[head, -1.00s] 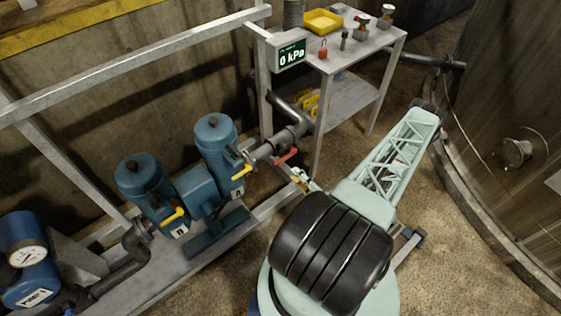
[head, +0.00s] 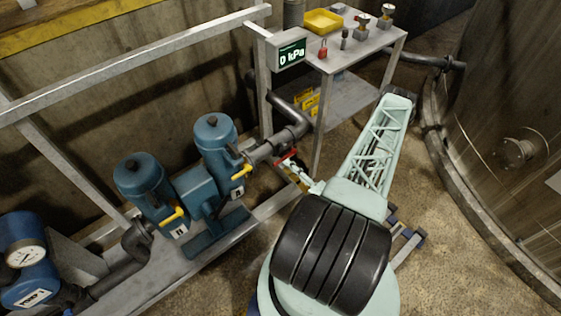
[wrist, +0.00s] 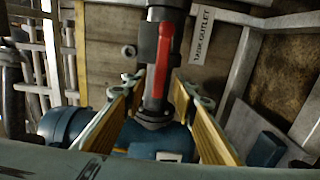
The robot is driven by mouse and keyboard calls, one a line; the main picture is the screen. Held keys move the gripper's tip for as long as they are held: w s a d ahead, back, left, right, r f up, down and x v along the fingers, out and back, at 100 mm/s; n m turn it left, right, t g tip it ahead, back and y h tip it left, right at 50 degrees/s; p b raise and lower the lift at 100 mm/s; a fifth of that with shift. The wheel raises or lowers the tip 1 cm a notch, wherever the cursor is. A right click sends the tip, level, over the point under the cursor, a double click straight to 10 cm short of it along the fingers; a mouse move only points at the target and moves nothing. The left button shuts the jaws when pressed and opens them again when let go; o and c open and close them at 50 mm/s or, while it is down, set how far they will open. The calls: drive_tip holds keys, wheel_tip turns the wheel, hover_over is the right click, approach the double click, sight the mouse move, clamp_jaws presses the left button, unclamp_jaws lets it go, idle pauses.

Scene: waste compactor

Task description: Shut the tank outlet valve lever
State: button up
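The tank outlet valve's red lever (head: 288,154) sticks out beside the grey pipe near the foot of the steel stand. In the wrist view the long red handle (wrist: 238,70) stands close in front of my gripper, slanting slightly, near the "TANK OUTLET" tag (wrist: 202,37). My gripper (wrist: 160,88) is open, its two yellowish fingers spread on either side of the pipe in the picture. In the head view my gripper (head: 291,166) is right at the lever and partly covers it. I cannot tell whether they touch.
Two blue pump units with yellow levers (head: 238,168) stand left of the valve. A pressure display (head: 287,50) reads 0 kPa. A steel table (head: 362,48) with small items stands behind. The large tank (head: 500,110) is at the right. Open floor lies between.

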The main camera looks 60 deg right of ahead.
sight(281, 161)
drive_tip(key=shift+b+x, duration=0.3)
drive_tip(key=shift+x, duration=2.5)
drive_tip(key=shift+c, duration=0.2)
clamp_jaws()
